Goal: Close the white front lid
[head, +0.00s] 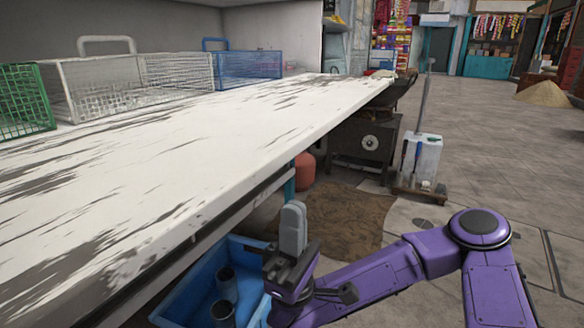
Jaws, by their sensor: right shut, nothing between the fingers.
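A long white worn surface (190,150) with dark scuffs runs from the lower left toward the back. I cannot tell whether it is the white front lid itself, and no separate white lid shows clearly. My right gripper (294,212) is beside the surface's front edge, on its right side, with its fingers pointing up. Its grey fingers are together and hold nothing. The purple right arm reaches in from the lower right. My left gripper does not show.
A green basket (24,98), a white wire basket (95,88) and a blue basket (248,68) stand along the surface's back. A blue crate (172,312) with dark cups lies below the front edge. A white container (424,158) stands right. The floor at right is largely open.

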